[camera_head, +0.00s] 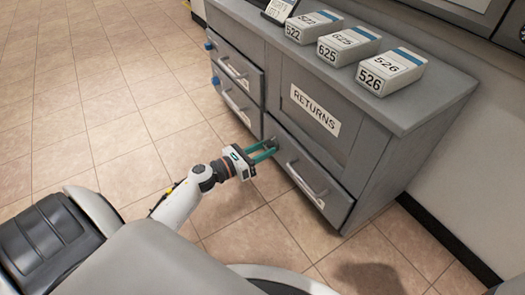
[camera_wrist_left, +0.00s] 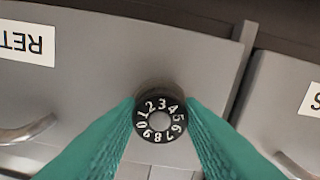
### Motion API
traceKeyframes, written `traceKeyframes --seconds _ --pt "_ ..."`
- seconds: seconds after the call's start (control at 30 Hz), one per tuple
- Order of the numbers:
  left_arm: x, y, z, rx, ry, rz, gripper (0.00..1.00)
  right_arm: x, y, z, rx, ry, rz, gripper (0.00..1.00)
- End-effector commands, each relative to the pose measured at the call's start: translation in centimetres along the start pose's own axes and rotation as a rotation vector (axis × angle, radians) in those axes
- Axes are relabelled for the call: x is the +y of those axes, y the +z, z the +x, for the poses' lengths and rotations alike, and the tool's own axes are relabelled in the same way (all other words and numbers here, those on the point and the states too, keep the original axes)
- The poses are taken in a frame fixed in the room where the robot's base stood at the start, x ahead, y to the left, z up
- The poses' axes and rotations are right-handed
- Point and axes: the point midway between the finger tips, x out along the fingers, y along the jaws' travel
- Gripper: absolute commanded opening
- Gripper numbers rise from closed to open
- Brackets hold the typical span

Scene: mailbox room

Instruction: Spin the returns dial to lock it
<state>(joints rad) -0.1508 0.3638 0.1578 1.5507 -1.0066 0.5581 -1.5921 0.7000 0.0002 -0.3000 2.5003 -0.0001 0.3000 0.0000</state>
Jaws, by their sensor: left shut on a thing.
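The returns dial (camera_wrist_left: 160,118) is a round black knob with white digits around a grey centre. It shows in the left wrist view on the grey front of the lower drawer. My left gripper (camera_head: 272,150) reaches the upper left corner of that drawer (camera_head: 335,205) in the head view. In the left wrist view its green fingers (camera_wrist_left: 160,115) lie on both sides of the dial and are shut on it. The fingers hide the dial in the head view. The RETURNS label (camera_head: 315,110) is on the panel above the drawer. My right gripper is not in view.
The lower drawer has a bar handle (camera_head: 306,180) right of my gripper. Two drawers with blue knobs (camera_head: 215,81) are to the left. Boxes marked 522 (camera_head: 313,27), 625 (camera_head: 348,45) and 526 (camera_head: 390,71) stand on the cabinet top. The tiled floor (camera_head: 100,110) at left is clear.

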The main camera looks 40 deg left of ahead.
Motion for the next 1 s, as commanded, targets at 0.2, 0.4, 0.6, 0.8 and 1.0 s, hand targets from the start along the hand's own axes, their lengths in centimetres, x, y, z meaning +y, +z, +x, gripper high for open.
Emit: traceKeyframes --seconds 0.2,0.4,0.6,0.8,1.0 --pt "-0.1 0.1 -0.1 -0.002 -0.001 0.006 0.11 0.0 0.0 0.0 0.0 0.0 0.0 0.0" --pt "-0.1 0.1 -0.1 -0.002 -0.001 0.005 0.35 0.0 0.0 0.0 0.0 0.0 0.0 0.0" --pt "0.0 0.1 0.0 -0.002 -0.001 0.005 0.56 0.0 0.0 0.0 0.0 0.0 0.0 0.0" --pt "0.0 0.0 -0.1 -0.001 0.0 0.005 0.56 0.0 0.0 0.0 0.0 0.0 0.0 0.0" --pt "0.0 -0.3 -2.0 -0.003 -0.003 0.001 0.56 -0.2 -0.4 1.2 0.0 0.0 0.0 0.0"
